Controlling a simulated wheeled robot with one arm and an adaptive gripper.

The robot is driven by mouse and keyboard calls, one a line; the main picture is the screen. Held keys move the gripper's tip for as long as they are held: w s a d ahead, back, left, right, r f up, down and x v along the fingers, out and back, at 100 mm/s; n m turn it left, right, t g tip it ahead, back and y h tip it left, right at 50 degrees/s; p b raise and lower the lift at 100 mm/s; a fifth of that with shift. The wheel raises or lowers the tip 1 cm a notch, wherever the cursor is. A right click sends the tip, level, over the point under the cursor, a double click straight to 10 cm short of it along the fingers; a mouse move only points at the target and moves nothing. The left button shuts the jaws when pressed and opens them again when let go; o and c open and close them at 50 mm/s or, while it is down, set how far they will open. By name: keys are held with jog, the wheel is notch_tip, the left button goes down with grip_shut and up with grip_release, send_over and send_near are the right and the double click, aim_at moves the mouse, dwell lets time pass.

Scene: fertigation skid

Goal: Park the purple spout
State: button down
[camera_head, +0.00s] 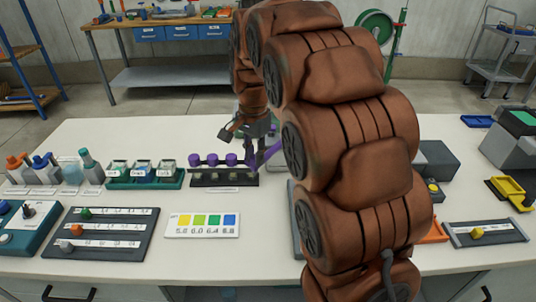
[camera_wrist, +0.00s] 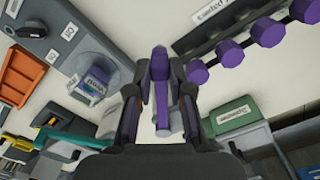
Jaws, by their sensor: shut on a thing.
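The purple spout (camera_wrist: 161,90) is held between the fingers of my gripper (camera_wrist: 160,70), which is shut on it, in the wrist view. In the head view, part of the purple spout (camera_head: 267,154) shows beside my arm, and my gripper (camera_head: 256,136) is at the right end of a dark rack (camera_head: 224,180) with a row of purple knobs (camera_head: 232,159). The rack also shows in the wrist view (camera_wrist: 205,40), up and to the right of the spout, apart from it. My arm hides the table just right of the spout in the head view.
A jar with a purple label (camera_wrist: 93,84) stands on a round grey plate in the wrist view. A green-lidded box (camera_wrist: 232,115) is at the lower right there. In the head view, a green rack of jars (camera_head: 145,177) and a colour chart (camera_head: 203,224) are on the white table.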

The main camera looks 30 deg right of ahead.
jog(key=shift+w+r, duration=0.1)
jog(key=shift+r, duration=0.05)
jog(key=c, duration=1)
grip_release()
jog(key=shift+c, duration=0.2)
notch_tip(320, 180, up, 12)
dwell(0.5)
